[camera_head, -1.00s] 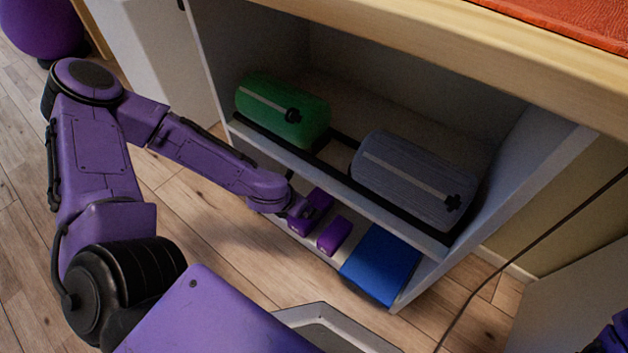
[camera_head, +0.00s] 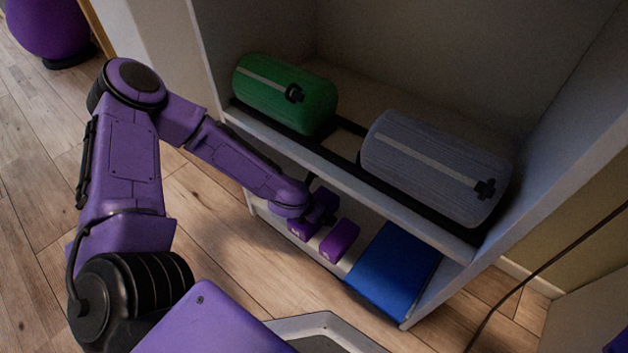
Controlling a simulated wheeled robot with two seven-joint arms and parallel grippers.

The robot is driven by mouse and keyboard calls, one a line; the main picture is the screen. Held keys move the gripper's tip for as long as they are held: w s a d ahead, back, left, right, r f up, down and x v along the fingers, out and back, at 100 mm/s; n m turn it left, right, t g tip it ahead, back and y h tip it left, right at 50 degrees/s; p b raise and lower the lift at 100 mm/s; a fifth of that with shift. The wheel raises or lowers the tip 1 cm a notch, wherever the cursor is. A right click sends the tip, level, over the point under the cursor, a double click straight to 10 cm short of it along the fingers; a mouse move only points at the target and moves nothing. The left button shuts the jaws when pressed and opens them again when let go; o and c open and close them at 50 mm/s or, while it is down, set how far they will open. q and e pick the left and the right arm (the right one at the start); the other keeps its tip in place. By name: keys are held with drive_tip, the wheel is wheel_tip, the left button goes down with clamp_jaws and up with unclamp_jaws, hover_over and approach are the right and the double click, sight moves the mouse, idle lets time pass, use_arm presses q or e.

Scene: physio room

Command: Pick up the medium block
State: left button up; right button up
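Purple blocks lie on the lower shelf of the cabinet: one (camera_head: 341,240) stands clear, and another (camera_head: 302,231) sits to its left, partly covered by my gripper. A larger flat blue block or mat (camera_head: 393,271) lies to their right. I cannot tell for sure which one is the medium block. My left arm reaches in from the left, and its gripper (camera_head: 320,205) is over the left purple block, below the upper shelf. Its fingers are small, dark and partly hidden, so their opening is unclear. My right gripper is not visible.
The upper shelf carries a green cylinder (camera_head: 286,95) and a grey-blue cylinder (camera_head: 434,168) on a black rack. The shelf edge (camera_head: 345,183) runs just above my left gripper. Wooden floor (camera_head: 215,238) is free in front. A purple ball (camera_head: 48,25) stands at the upper left.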

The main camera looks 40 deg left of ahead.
use_arm(q)
drive_tip(key=shift+f, duration=0.1)
idle(0.4)
drive_tip(key=c, duration=1.1)
drive_tip(key=shift+o, duration=0.2)
